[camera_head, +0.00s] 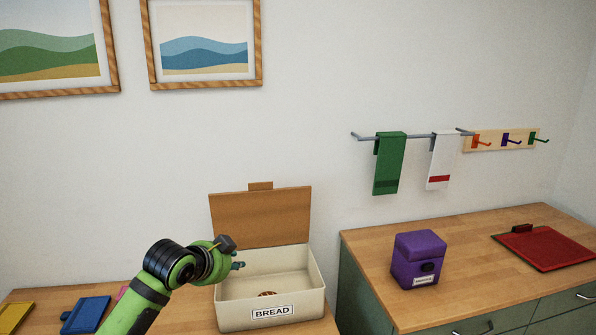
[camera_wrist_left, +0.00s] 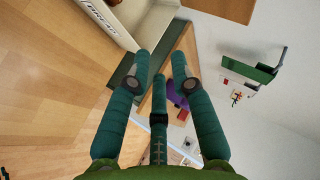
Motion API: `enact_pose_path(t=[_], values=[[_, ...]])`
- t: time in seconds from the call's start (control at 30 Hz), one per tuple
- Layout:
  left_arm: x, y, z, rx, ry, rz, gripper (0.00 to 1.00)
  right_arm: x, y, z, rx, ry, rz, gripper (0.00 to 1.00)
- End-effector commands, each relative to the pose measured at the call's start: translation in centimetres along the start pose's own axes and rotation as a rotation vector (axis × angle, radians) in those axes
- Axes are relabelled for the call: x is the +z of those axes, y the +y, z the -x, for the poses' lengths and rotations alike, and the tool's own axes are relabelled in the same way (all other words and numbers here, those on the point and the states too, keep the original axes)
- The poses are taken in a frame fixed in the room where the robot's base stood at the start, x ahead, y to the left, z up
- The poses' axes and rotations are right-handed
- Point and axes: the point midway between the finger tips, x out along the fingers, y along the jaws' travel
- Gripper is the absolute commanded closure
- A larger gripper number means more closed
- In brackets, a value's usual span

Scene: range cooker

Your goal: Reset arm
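My left arm comes in from the lower left in the head view. My left gripper (camera_head: 238,266) is in front of the left side of the open bread box, near its rim. In the left wrist view the left gripper (camera_wrist_left: 160,66) has its fingers spread apart with nothing between them. The cream bread box (camera_head: 272,312) has a "BREAD" label, and its wooden lid (camera_head: 262,217) stands raised at the back. A small brown item (camera_head: 267,293) lies inside, mostly hidden by the front wall. The bread box (camera_wrist_left: 103,15) also shows in the left wrist view. My right gripper is not in view.
A purple canister (camera_head: 418,262) and a red board (camera_head: 543,248) are on the right counter. A green towel (camera_head: 388,165) and a white towel (camera_head: 440,162) hang on a wall rail. Blue (camera_head: 86,314) and yellow (camera_head: 15,316) items lie at left. A gap separates the counters.

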Motion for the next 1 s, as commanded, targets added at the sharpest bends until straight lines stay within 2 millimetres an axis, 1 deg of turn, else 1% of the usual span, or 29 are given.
enact_pose_path(t=[0.03, 0.07, 0.1, 0.17, 0.2, 0.27, 0.3, 0.37, 0.4, 0.47, 0.5, 0.6, 0.7, 0.8, 1.0], values=[[0.1, 2.8, -0.4, 0.032, -0.001, 0.038, 0.76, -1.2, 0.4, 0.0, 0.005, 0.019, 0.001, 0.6], [0.3, 4.2, -0.5, 0.047, -0.004, 0.064, 0.76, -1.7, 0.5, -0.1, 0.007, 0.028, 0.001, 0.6], [0.5, 6.3, -0.6, 0.069, -0.009, 0.103, 0.76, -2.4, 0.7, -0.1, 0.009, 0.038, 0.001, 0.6], [0.8, 9.8, -0.6, 0.105, -0.022, 0.172, 0.76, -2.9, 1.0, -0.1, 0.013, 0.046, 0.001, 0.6], [1.1, 12.2, -0.4, 0.13, -0.034, 0.222, 0.76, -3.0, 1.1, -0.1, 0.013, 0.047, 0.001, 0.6], [1.7, 15.9, 0.1, 0.164, -0.056, 0.306, 0.76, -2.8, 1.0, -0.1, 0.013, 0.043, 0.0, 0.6], [2.1, 18.2, 0.7, 0.185, -0.076, 0.365, 0.76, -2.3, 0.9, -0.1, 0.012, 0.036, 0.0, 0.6], [2.9, 21.6, 1.7, 0.214, -0.11, 0.453, 0.76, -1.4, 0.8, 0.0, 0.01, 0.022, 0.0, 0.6], [3.4, 23.9, 2.5, 0.232, -0.137, 0.512, 0.76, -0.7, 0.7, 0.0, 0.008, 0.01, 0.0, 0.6], [4.2, 27.0, 4.0, 0.255, -0.182, 0.604, 0.76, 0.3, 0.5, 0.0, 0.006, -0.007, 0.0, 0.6], [4.8, 28.9, 5.1, 0.267, -0.215, 0.665, 0.76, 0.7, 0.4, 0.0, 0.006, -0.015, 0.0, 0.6], [6.2, 32.9, 7.8, 0.286, -0.297, 0.799, 0.76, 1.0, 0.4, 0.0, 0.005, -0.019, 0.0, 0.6], [7.3, 35.6, 10.1, 0.292, -0.369, 0.898, 0.76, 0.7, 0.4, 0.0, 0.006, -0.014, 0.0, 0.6], [8.2, 37.6, 12.2, 0.294, -0.431, 0.976, 0.76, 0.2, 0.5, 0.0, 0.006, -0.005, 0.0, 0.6], [9.7, 40.8, 15.9, 0.288, -0.543, 1.099, 0.76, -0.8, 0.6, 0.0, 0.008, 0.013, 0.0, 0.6]])
